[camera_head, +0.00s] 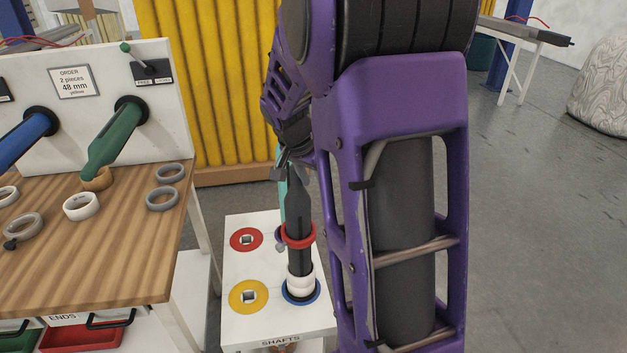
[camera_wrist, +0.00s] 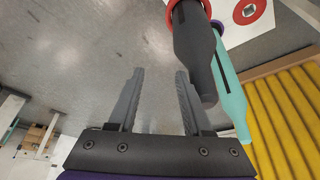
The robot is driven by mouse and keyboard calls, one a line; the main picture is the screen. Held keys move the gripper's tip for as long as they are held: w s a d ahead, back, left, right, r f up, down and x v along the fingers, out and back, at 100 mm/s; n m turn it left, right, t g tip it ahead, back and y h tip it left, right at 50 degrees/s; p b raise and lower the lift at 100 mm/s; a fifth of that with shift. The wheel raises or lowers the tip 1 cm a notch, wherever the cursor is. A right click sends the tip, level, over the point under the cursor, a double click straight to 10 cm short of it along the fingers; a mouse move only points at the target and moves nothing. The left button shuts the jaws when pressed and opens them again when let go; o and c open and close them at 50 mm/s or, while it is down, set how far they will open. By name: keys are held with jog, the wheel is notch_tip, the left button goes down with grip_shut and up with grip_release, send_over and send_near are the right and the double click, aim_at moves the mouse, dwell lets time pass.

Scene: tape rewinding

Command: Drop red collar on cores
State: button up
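The red collar (camera_head: 299,241) is around the dark upright shaft (camera_head: 299,207) on the white shaft stand. White cores (camera_head: 300,284) sit lower on the same shaft, just above a blue ring (camera_head: 301,297). A stretch of dark shaft shows between collar and cores. In the wrist view the collar (camera_wrist: 172,14) is cut by the top edge, with the shaft (camera_wrist: 196,50) through it. My gripper (camera_wrist: 160,75) is open, with nothing between its fingers, beside the shaft's tip. In the head view my gripper is partly hidden by my arm near the shaft top.
A teal shaft (camera_wrist: 232,92) stands close behind the dark one. The white stand (camera_head: 262,322) has a red disc (camera_head: 246,239) and a yellow disc (camera_head: 248,296). The wooden bench (camera_head: 120,250) with loose rings is at left. Yellow ribbed panels (camera_wrist: 283,115) stand behind.

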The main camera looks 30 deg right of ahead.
jog(key=p+v, duration=0.2)
jog(key=v, duration=1.5)
jog(key=shift+r, duration=0.2)
